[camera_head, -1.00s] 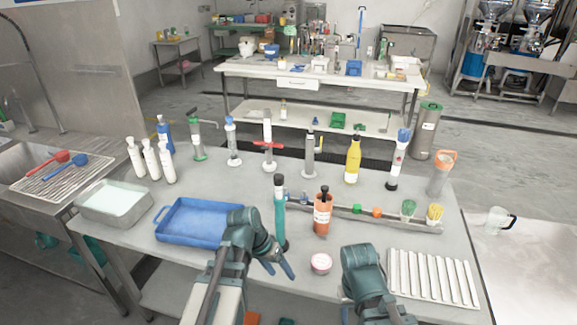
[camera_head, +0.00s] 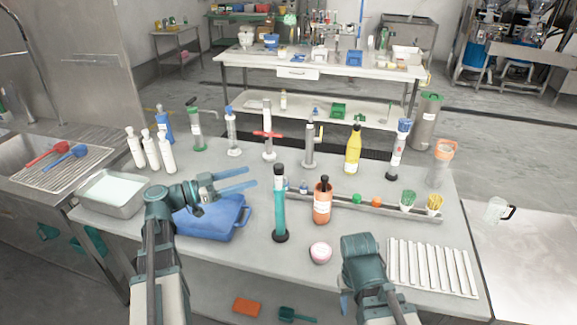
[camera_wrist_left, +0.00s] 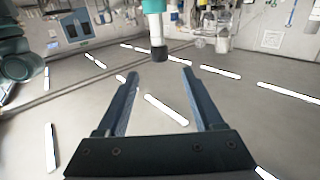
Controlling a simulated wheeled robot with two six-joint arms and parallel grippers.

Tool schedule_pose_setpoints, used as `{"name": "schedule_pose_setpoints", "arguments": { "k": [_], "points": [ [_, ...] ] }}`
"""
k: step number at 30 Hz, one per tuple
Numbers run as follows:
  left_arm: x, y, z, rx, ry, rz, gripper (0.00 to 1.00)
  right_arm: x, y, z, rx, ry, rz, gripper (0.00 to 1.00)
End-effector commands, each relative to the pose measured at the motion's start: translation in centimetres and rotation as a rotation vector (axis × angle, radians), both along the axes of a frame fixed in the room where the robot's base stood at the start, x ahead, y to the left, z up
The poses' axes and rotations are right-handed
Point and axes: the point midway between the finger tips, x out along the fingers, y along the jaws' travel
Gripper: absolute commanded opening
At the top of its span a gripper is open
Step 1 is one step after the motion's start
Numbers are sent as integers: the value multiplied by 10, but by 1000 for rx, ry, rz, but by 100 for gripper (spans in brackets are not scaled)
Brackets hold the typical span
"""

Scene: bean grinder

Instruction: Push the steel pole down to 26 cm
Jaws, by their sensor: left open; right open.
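A grey, steel-looking pole (camera_head: 309,150) with a dark top stands upright at the back middle of the table; I cannot tell for certain that it is the steel pole. A teal pole (camera_head: 280,212) with a black top and black base stands upright nearer to me. Its black top (camera_wrist_left: 159,52) shows upside down beyond the fingers in the left wrist view.
Other upright poles and a yellow bottle (camera_head: 353,152) line the back. White bottles (camera_head: 150,152) stand at the left, a ribbed white rack (camera_head: 432,268) at the right.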

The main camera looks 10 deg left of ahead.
Motion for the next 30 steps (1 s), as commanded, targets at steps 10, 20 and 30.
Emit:
{"name": "schedule_pose_setpoints", "arguments": {
  "k": [10,20,30],
  "points": [
    [34,-43,0,0,4,-6,69,0,0,0,0,0,0,50],
    [71,-90,-1,0,4,-4,69,0,0,0,0,0,0,50],
    [85,-108,-1,0,4,-2,69,0,0,0,0,0,0,50]
  ]
}}
